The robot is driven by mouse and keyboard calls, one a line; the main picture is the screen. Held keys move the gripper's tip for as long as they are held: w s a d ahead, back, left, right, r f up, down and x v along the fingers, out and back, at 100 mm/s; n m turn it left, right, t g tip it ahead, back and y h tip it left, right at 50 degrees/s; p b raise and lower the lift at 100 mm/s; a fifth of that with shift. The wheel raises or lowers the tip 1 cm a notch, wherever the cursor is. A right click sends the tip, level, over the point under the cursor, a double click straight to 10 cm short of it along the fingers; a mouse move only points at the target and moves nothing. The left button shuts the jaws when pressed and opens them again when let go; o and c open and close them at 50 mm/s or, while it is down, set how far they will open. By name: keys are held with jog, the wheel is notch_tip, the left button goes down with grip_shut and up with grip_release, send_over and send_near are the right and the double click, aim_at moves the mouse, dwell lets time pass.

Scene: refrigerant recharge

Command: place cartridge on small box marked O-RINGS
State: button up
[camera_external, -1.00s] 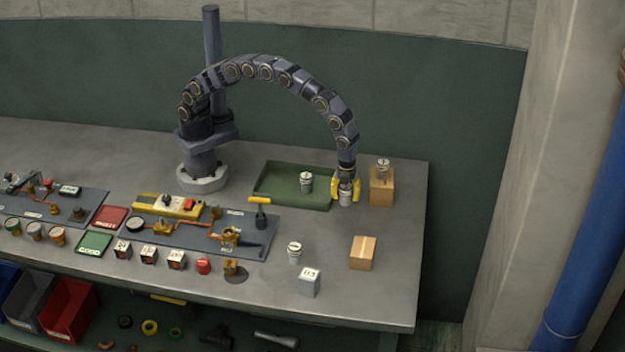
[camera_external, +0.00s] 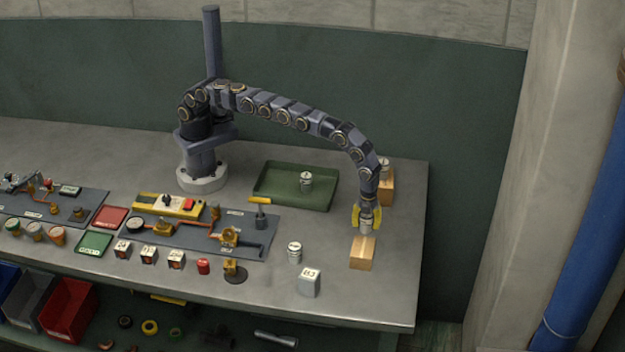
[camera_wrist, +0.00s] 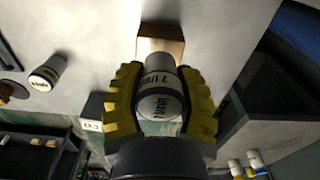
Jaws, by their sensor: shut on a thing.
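My gripper (camera_external: 367,217) has yellow fingers and is shut on a silver-white cartridge (camera_external: 366,227). In the wrist view the cartridge (camera_wrist: 160,100) sits upright between the two fingers of my gripper (camera_wrist: 160,82), with a dark-lettered label band. A small light-brown box (camera_external: 362,254) is just below and in front of the held cartridge in the external view. In the wrist view the box (camera_wrist: 160,47) shows beyond the cartridge, which hides part of it. I cannot tell whether they touch. No O-RINGS marking is readable on either brown box.
A second brown box (camera_external: 387,190) behind my gripper bears another cartridge (camera_external: 385,166). A green tray (camera_external: 272,195) holds a cartridge (camera_external: 306,182). Another cartridge (camera_external: 294,252) and a white-grey block (camera_external: 309,283) stand left of the front box. The table's right edge is near.

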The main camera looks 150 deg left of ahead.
aim_at(365, 231)
jog(key=shift+f, duration=1.5)
jog(key=shift+f, duration=0.1)
jog(key=o, duration=1.1)
jog(key=shift+f, duration=0.1)
jog(key=shift+c, duration=0.2)
notch_tip(365, 231, up, 12)
jog(key=shift+r, duration=0.2)
